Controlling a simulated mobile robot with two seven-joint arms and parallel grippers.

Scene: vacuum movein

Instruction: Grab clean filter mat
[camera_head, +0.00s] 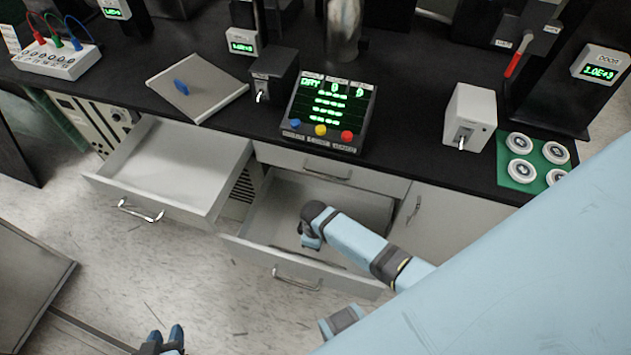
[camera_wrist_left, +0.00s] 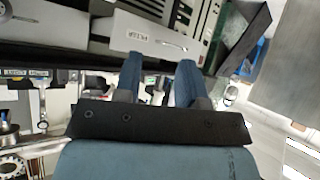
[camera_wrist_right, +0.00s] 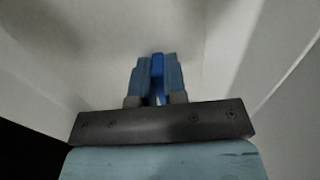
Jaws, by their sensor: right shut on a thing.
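My right gripper (camera_head: 311,240) reaches down into the open right drawer (camera_head: 280,207) in the head view. In the right wrist view its fingers (camera_wrist_right: 157,78) are shut on a bright blue handle (camera_wrist_right: 157,68). A pale grey surface lies behind the handle; I cannot tell whether it is the clean filter mat or the drawer floor. A flat grey mat (camera_head: 213,92) with a similar blue handle (camera_head: 182,87) lies on the black counter. My left gripper (camera_head: 168,342) is at the bottom of the head view; in the left wrist view its fingers (camera_wrist_left: 159,75) are apart and empty.
The left drawer (camera_head: 180,165) is open and empty. On the counter (camera_head: 420,75) stand a display panel (camera_head: 328,110), white boxes (camera_head: 470,115) and a green pad (camera_head: 520,172) with round white pieces. Floor in front of the drawers is free.

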